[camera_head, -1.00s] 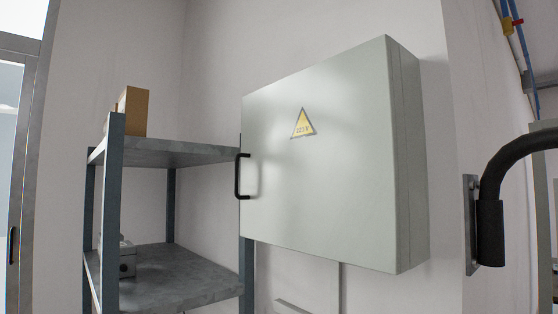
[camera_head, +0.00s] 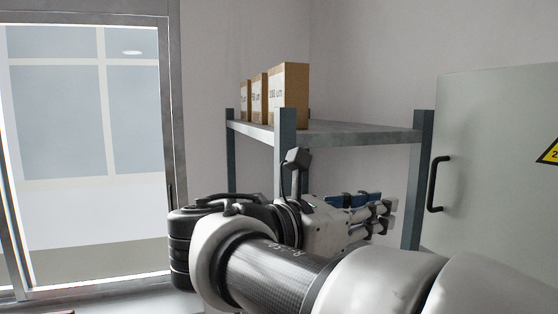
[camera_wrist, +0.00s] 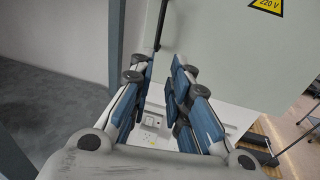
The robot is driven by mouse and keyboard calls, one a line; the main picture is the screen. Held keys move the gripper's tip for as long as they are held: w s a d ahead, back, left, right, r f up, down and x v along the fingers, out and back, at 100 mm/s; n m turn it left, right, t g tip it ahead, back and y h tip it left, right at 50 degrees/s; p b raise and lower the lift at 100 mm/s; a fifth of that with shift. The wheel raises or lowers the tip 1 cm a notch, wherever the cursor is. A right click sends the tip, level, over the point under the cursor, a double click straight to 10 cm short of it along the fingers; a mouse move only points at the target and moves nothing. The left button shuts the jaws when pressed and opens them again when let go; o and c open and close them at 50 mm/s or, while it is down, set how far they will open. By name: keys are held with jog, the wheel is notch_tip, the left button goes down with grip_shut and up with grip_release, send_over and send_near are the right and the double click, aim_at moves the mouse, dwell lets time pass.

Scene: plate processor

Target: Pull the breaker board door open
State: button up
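The breaker board door (camera_head: 480,150) is a pale grey-green panel at the right of the head view, with a yellow warning sign partly cut off. It looks shut. Its black upright handle (camera_head: 434,185) is near the left edge. My gripper (camera_head: 391,211) is to the left of the handle and slightly lower in the picture, apart from it. In the wrist view my gripper (camera_wrist: 160,75) is open and empty, with blue-padded fingers parted. The handle (camera_wrist: 161,25) shows just beyond the fingertips, and the door (camera_wrist: 225,50) fills the upper right.
A metal shelf rack (camera_head: 350,130) with several cardboard boxes (camera_head: 288,95) stands behind my arm, left of the board. A framed glass door or window (camera_head: 85,130) is at the far left. A white wall socket (camera_wrist: 150,122) shows between my fingers.

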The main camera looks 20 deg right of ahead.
notch_tip(320, 180, up, 2)
jog(key=p, duration=0.1)
send_near(431, 181)
jog(key=shift+n+h, duration=0.3)
jog(key=x, duration=1)
jog(key=shift+w+d+f, duration=0.1)
jog(key=shift+d+f, duration=0.15)
jog(key=shift+c, duration=0.2)
grip_shut()
